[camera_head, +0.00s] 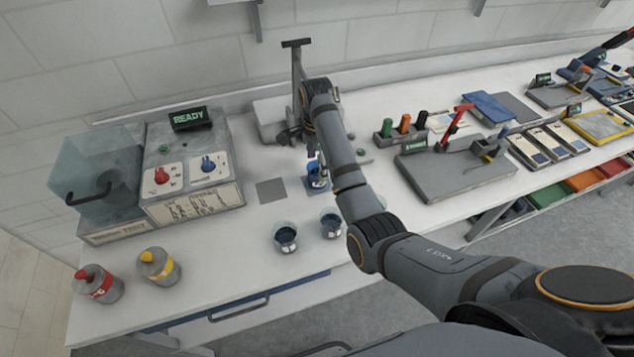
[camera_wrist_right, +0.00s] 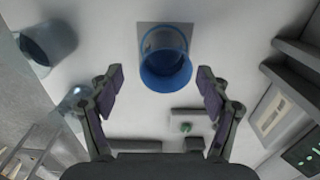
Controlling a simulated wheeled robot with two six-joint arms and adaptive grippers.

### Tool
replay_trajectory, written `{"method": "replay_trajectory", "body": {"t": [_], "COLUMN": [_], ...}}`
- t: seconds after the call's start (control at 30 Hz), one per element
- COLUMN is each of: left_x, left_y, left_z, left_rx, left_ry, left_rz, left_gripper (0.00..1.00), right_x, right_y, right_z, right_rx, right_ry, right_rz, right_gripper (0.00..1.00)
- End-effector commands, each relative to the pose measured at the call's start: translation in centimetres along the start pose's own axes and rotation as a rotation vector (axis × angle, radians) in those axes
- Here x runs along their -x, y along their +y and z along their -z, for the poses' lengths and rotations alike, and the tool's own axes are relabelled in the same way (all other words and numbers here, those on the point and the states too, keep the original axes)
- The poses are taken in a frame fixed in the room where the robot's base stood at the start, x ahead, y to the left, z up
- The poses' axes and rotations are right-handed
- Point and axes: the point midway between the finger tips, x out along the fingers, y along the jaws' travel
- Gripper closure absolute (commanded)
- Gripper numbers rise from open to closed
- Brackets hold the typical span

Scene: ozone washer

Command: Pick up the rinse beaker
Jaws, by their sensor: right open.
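A blue-tinted beaker (camera_head: 318,181) stands upright on a small pad on the white table, partly hidden by my right arm in the head view. In the wrist view the blue beaker (camera_wrist_right: 166,68) shows from above, between and just beyond the fingertips. My right gripper (camera_wrist_right: 160,82) is open and empty, with one purple-padded finger on each side of the beaker's near rim. I see no contact. Two clear beakers with dark contents, one on the left (camera_head: 286,238) and one on the right (camera_head: 331,224), stand nearer the table's front. No label shows which is the rinse beaker.
A machine (camera_head: 190,165) with a READY display and a clear hood stands left. Red-capped (camera_head: 98,285) and yellow-capped (camera_head: 159,267) bottles stand at the front left. A bare grey square (camera_head: 271,190) lies left of the blue beaker. A grey tool board (camera_head: 455,170) lies right.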

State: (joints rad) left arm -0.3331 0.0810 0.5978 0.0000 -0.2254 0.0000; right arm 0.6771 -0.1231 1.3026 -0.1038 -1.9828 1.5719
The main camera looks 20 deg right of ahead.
Motion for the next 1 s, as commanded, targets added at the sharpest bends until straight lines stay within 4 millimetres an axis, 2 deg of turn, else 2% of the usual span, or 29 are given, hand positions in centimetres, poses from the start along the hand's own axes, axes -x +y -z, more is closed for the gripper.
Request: {"method": "replay_trajectory", "body": {"t": [0.07, 0.17, 0.2, 0.3, 0.4, 0.5, 0.63, 0.77, 1.0], "left_x": [0.0, 0.2, 0.5, 1.5, 2.0, 2.0, 1.9, 1.8, 1.9], "left_y": [0.0, -0.1, -0.1, -0.1, -0.1, -0.1, -0.1, -0.1, -0.1], "left_z": [0.9, 3.8, 5.0, 6.7, 6.4, 4.8, 2.9, 2.8, 4.3], "left_rx": [0.001, 0.002, 0.003, 0.004, 0.005, 0.003, 0.002, 0.002, 0.003], "left_ry": [0.014, 0.056, 0.074, 0.1, 0.094, 0.072, 0.042, 0.04, 0.064], "left_rz": [0.0, 0.001, 0.001, 0.001, 0.0, 0.0, -0.001, -0.001, 0.0], "left_gripper": [0.6, 0.6, 0.6, 0.6, 0.6, 0.6, 0.6, 0.6, 0.6], "right_x": [-0.9, -1.1, -1.2, -2.6, -4.4, -5.7, -6.3, -6.3, -6.2], "right_y": [0.0, 0.0, 0.0, 0.2, 0.2, 0.1, 0.1, 0.1, 0.1], "right_z": [0.0, 0.1, 0.1, 0.1, 0.2, 0.2, 0.2, 0.2, 0.2], "right_rx": [-0.001, -0.001, -0.001, -0.001, -0.001, -0.001, -0.001, -0.001, -0.001], "right_ry": [0.001, 0.001, 0.001, 0.001, 0.001, 0.001, 0.001, 0.001, 0.001], "right_rz": [0.0, 0.001, 0.0, -0.004, -0.003, -0.001, 0.001, 0.002, 0.002], "right_gripper": [0.23, 0.23, 0.23, 0.23, 0.23, 0.23, 0.23, 0.23, 0.55]}}
